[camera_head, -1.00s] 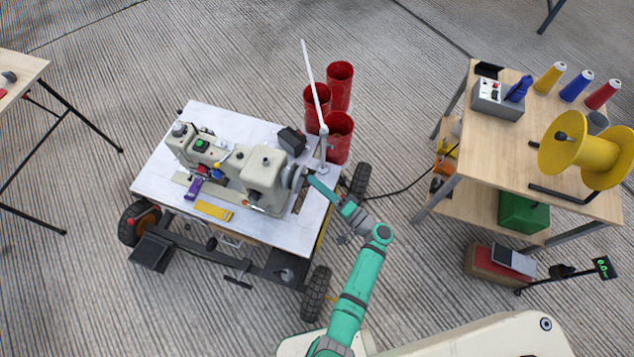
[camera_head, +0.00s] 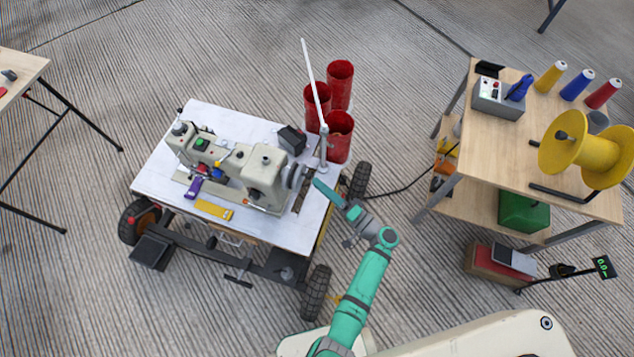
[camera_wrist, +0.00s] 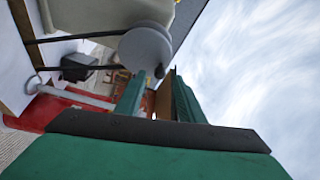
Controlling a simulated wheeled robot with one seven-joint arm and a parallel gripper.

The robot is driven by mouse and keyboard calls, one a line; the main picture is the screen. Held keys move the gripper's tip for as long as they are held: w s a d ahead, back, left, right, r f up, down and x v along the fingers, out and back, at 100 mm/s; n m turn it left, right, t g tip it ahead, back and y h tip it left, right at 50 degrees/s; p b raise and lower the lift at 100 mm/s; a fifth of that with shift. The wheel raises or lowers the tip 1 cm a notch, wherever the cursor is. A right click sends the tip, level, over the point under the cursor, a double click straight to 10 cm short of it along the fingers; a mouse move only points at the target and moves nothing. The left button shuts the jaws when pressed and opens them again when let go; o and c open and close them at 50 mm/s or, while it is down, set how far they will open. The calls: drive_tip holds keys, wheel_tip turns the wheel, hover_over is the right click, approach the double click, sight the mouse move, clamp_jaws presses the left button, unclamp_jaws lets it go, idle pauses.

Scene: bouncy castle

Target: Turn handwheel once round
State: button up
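The handwheel (camera_head: 294,176) is a grey disc on the right end of the beige sewing machine (camera_head: 264,177), which stands on a white wheeled table (camera_head: 262,228). In the wrist view the handwheel (camera_wrist: 144,50) is a pale round disc with a small dark knob (camera_wrist: 159,71) at its lower right edge. My green gripper (camera_head: 316,183) is just right of the handwheel, with a small gap seen from above. In the wrist view the fingers of my gripper (camera_wrist: 158,95) are apart with nothing held between them. The fingertips lie close to the knob; whether they touch it I cannot tell.
Red cylinders (camera_head: 340,134) and a pale upright rod (camera_head: 313,82) stand behind the handwheel. A purple piece and a yellow piece (camera_head: 214,210) lie on the white table. A wooden workbench (camera_head: 504,150) with spools is at right. Floor between is mostly clear.

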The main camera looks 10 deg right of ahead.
drive_tip(key=r+v, duration=0.1)
drive_tip(key=v, duration=0.7)
drive_tip(key=shift+s+d+f, duration=0.2)
drive_tip(key=shift+s+f, duration=0.05)
drive_tip(key=shift+f, duration=0.25)
drive_tip(key=s+a+f+n+g+h, duration=0.1)
drive_tip(key=s+a+f+g+h, duration=0.35)
drive_tip(key=s+f, duration=0.3)
drive_tip(key=s+a+f+g+h, duration=0.35)
drive_tip(key=s+a+f, duration=0.25)
drive_tip(key=s, duration=0.3)
drive_tip(key=s+a+r+n+t+h, duration=0.1)
drive_tip(key=s+a+r+n+t, duration=0.1)
drive_tip(key=r, duration=0.8)
drive_tip(key=s+a+r+n+t+h, duration=0.1)
drive_tip(key=s+a+r+n+t, duration=0.1)
drive_tip(key=r, duration=0.9)
drive_tip(key=s+a+r+n+t, duration=0.2)
drive_tip(key=a+r+n+t, duration=0.1)
drive_tip(key=r, duration=0.7)
drive_tip(key=shift+s+r+h, duration=0.25)
drive_tip(key=shift+r+h, duration=0.1)
drive_tip(key=shift+h, duration=0.05)
drive_tip(key=shift+d, duration=0.1)
